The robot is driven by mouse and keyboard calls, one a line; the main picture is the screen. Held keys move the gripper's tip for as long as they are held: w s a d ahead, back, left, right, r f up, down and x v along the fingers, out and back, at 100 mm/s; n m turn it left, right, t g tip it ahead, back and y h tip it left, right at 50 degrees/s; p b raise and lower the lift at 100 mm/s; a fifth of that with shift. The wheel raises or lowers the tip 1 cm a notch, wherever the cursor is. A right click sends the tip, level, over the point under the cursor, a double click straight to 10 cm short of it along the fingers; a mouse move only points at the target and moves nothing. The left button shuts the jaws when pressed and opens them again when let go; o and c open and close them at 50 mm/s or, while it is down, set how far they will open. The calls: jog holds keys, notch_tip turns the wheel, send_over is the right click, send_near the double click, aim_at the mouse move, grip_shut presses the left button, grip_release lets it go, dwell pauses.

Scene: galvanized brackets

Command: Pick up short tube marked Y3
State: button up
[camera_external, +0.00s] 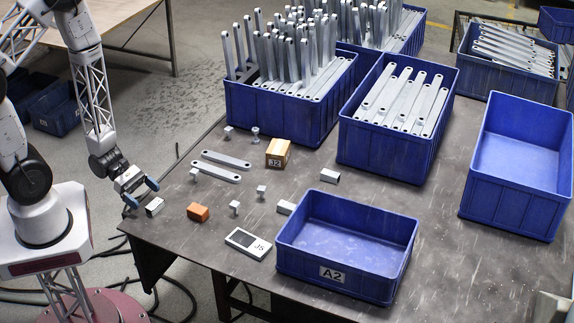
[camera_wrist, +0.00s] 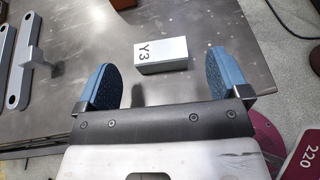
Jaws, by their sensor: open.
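The short tube marked Y3 (camera_wrist: 172,50) lies on the grey table in the wrist view, a small silver-grey block shape with a white Y3 label on one face. It also shows in the camera_external view (camera_external: 155,206) near the table's left edge. My gripper (camera_external: 142,193) is open, with blue pads, just up and left of the tube in that picture. In the wrist view my gripper (camera_wrist: 160,70) has one finger on each side of the tube, which lies level with the fingertips. Neither pad visibly touches it.
An orange block (camera_external: 198,212), a J5 plate (camera_external: 248,243), flat brackets (camera_external: 226,159) and a J2 block (camera_external: 278,153) lie nearby. The empty A2 bin (camera_external: 377,276) stands right. Filled blue bins (camera_external: 389,151) stand behind. The table edge is close to the tube.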

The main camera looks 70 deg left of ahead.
aim_at(155, 203)
jog(key=shift+x, duration=2.35)
jog(key=shift+f, duration=0.15)
jog(key=c, duration=1)
jog(key=shift+r, duration=1.4)
jog(key=shift+s+a+r, duration=0.3)
jog(key=shift+s+r, duration=0.05)
jog(key=shift+s, duration=2.25)
jog(key=shift+s+a+r, duration=0.3)
jog(key=shift+s+r, duration=0.1)
jog(key=shift+s, duration=2.25)
jog(key=shift+s+a+r, duration=0.35)
jog(key=shift+s, duration=2.25)
